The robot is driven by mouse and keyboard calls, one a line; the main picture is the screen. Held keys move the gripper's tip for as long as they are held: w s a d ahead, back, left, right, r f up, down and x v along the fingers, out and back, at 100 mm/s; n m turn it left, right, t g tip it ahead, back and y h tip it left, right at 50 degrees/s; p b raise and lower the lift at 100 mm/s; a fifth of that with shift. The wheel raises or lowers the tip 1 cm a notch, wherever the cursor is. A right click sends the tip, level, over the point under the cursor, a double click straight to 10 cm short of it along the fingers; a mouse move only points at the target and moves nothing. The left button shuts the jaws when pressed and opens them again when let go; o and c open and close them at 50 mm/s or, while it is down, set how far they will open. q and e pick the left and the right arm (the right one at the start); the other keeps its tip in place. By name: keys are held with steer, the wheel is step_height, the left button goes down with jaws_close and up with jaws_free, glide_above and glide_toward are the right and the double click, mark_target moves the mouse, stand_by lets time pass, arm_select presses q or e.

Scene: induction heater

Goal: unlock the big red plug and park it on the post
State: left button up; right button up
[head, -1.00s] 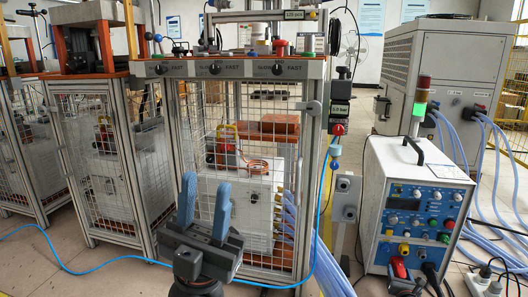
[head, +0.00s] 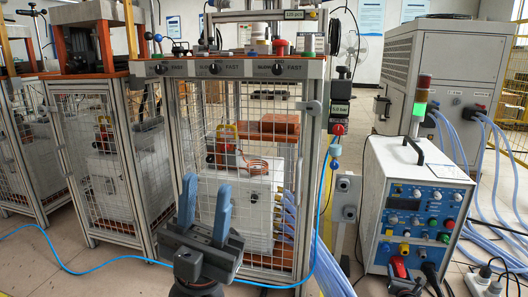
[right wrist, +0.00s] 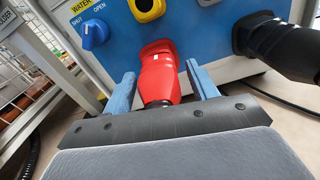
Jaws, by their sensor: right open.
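The big red plug (right wrist: 160,78) sits in a socket at the bottom of the blue panel in the right wrist view. It also shows low on the front of the white power unit in the head view (head: 399,266). My right gripper (right wrist: 163,88) is open, with one blue finger on each side of the plug and gaps visible between them. My left gripper (head: 205,208) is open and empty, fingers up, in front of the wire cage. A grey post with small boxes (head: 345,198) stands between the cage and the unit; I cannot tell whether it is the parking post.
A black plug (right wrist: 275,40) and cable sit right of the red plug. A yellow-rimmed socket (right wrist: 148,8) and a blue valve knob (right wrist: 94,33) are above it. The wire cage (head: 262,210) and blue hoses (head: 324,262) lie left of the power unit (head: 385,190).

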jaws_close()
steer(key=shift+p+v, duration=0.65)
steer(key=shift+v, duration=2.2)
steer(key=shift+s, duration=0.15)
